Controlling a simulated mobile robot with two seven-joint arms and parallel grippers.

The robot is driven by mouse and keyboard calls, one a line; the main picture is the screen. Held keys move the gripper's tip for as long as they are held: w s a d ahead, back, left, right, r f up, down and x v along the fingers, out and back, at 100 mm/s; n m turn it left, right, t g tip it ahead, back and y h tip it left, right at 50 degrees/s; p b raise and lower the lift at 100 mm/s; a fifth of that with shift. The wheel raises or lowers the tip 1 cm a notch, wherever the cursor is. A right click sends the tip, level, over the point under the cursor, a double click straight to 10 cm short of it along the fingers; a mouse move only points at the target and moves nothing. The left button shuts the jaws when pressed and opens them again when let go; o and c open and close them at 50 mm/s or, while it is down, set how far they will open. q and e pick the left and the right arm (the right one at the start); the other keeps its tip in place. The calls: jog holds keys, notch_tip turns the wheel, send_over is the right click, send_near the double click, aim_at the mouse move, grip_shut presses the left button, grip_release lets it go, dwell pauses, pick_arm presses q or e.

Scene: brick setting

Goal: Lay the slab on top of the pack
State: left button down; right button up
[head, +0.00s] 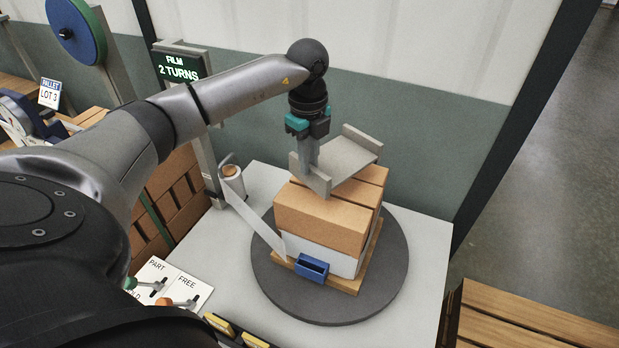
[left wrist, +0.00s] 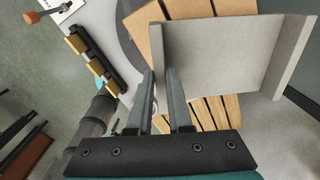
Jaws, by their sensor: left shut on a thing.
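The slab (head: 347,160) is a light grey plate with a raised wall at each end. My left gripper (head: 313,162) is shut on its near end wall, and the slab also shows in the left wrist view (left wrist: 225,50) beside the fingers (left wrist: 164,85). The pack (head: 318,216) is a block of brown cartons, with white film around its lower part, on a wooden pallet (head: 345,283). The slab is over the pack's top, slightly turned against it; whether it touches cannot be told. My right gripper is not in view.
The pack stands on a dark round turntable (head: 390,290) on a pale table. A film roll (head: 231,180) with its strip running to the pack stands at left, near a post with a "2 TURNS" sign (head: 181,66). A blue clip-like block (head: 312,267) sits at the pack's front.

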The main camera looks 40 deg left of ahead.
aim_at(309, 179)
pick_arm(q)
jog(key=shift+w+f, duration=0.1)
jog(key=shift+f, duration=2.7)
jog(key=c, duration=0.8)
grip_release()
jog(key=shift+c, duration=0.2)
jog(key=r, duration=1.2)
jog(key=shift+s+b, duration=0.2)
jog(key=shift+b, duration=0.15)
